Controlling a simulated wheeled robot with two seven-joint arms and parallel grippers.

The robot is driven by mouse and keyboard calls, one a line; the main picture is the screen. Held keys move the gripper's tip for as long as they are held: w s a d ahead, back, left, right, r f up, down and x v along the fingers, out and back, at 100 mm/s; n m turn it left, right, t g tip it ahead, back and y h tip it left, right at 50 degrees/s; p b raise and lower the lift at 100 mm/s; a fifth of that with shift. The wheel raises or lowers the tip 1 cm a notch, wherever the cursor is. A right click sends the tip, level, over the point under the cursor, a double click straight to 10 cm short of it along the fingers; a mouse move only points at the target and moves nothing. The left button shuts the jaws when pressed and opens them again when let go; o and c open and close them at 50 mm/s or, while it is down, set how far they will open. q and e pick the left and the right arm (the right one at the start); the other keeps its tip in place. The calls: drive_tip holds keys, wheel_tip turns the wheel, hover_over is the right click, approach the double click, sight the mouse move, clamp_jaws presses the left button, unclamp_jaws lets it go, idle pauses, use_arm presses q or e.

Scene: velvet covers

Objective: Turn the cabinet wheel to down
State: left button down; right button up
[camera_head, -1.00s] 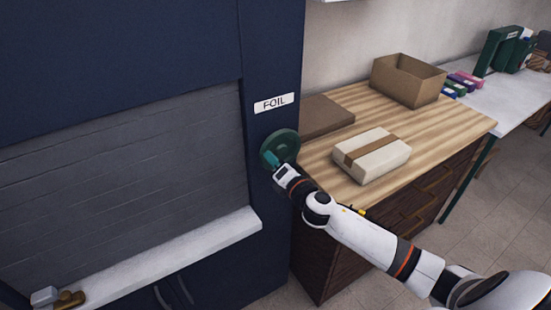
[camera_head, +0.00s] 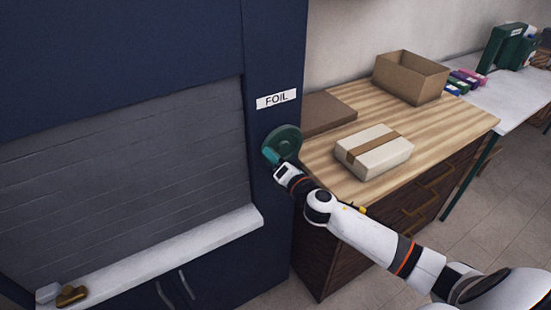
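A lighter teal part (camera_head: 271,156) shows at the wheel's lower left, beside my gripper. My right gripper (camera_head: 277,165) is at the lower left edge of the wheel, its arm coming in from the lower right. Its fingertips are too small and partly hidden, so I cannot tell whether they grip the teal part. My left gripper is not in view.
A grey shutter (camera_head: 125,180) fills the cabinet opening above a white ledge (camera_head: 165,255). Small objects (camera_head: 72,295) sit at the ledge's left end. To the right, a wooden counter (camera_head: 440,127) carries a taped box (camera_head: 373,152), an open carton (camera_head: 410,78) and a flat brown box (camera_head: 325,113).

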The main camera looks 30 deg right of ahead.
drive_tip(key=shift+s, duration=0.1)
drive_tip(key=s+b, duration=0.3)
drive_tip(key=s, duration=0.8)
drive_tip(key=shift+s+d, duration=0.4)
drive_tip(key=shift+d, duration=0.05)
drive_tip(key=d+f+m+g+h, duration=0.1)
drive_tip(key=d+f+m+g, duration=0.15)
drive_tip(key=f, duration=0.65)
drive_tip(key=d+f+m+g+h, duration=0.2)
drive_tip(key=d+f+m, duration=0.15)
drive_tip(key=f, duration=0.55)
drive_tip(key=s+d+f+m+g, duration=0.1)
drive_tip(key=s+f+m+g, duration=0.2)
drive_tip(key=f, duration=0.6)
drive_tip(key=s+d+f+m+g, duration=0.1)
drive_tip(key=s+f+m, duration=0.35)
drive_tip(key=f, duration=0.35)
drive_tip(key=s+a+f+m+g, duration=0.4)
drive_tip(key=s+f+m, duration=0.1)
drive_tip(key=s+f, duration=0.9)
drive_tip(key=s+a+f+m+g, duration=0.2)
drive_tip(key=s+a+f+m, duration=0.1)
drive_tip(key=s, duration=0.6)
drive_tip(key=s+a+f+m+g+y, duration=0.1)
drive_tip(key=s+a+f, duration=0.4)
drive_tip(key=s, duration=0.5)
drive_tip(key=shift+a+f+m+g, duration=0.25)
drive_tip(key=shift+a+m+g, duration=0.5)
drive_tip(key=shift+m, duration=0.3)
